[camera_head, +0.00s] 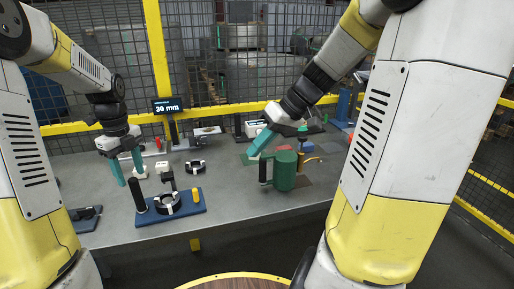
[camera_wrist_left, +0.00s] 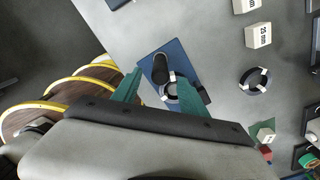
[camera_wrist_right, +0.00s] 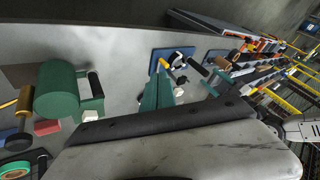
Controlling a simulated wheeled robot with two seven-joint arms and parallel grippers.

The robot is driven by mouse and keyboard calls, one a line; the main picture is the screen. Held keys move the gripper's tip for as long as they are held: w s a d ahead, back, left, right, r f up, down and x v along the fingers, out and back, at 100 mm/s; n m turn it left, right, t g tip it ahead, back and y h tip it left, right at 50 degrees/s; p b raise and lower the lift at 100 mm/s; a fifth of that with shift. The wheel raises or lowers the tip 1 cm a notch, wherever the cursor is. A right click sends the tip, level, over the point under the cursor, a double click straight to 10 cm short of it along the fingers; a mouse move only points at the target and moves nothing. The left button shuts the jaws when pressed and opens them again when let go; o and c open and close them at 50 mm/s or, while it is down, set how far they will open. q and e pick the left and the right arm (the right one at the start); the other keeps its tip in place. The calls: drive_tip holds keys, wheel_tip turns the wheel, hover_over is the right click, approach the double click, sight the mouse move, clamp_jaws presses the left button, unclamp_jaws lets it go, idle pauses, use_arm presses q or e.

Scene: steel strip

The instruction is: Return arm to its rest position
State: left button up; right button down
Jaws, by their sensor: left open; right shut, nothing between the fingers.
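My left gripper (camera_head: 125,165) is open and empty above the left part of the grey table; its teal fingers also show in the left wrist view (camera_wrist_left: 165,90). My right gripper (camera_head: 252,152) is shut with nothing between its teal fingers; it hangs above the table behind and left of a green cylinder with a black handle (camera_head: 284,171). In the right wrist view its closed fingers (camera_wrist_right: 157,92) point towards a blue base, apart from the green cylinder (camera_wrist_right: 57,92).
A blue base (camera_head: 188,216) with a black post, a ring and a yellow peg stands at the table's front. Another black ring (camera_head: 195,167) lies behind it. A display reading 30 mm (camera_head: 167,105) and a mesh fence stand behind. The grey table (camera_head: 240,200) is bare right of the blue base.

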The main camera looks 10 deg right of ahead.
use_arm(q)
drive_tip(key=shift+r, duration=0.9)
drive_tip(key=s+d+r+n+t, duration=0.2)
drive_tip(key=s+r+n, duration=0.1)
drive_tip(key=s+n, duration=0.4)
drive_tip(key=s+d+r+n+t+h, duration=0.1)
drive_tip(key=s+r+n, duration=0.3)
drive_tip(key=s+n, duration=0.4)
drive_tip(key=s+d+r+n+t+h, duration=0.1)
drive_tip(key=s+d+r+n+t, duration=0.2)
drive_tip(key=s+n, duration=0.5)
drive_tip(key=shift+d+r+n, duration=0.5)
drive_tip(key=shift+d+n, duration=0.1)
drive_tip(key=shift+n, duration=0.3)
use_arm(e)
drive_tip(key=s+r+m+t+h, duration=0.4)
drive_tip(key=s, duration=0.9)
drive_tip(key=shift+m+h, duration=0.4)
drive_tip(key=shift+d, duration=0.1)
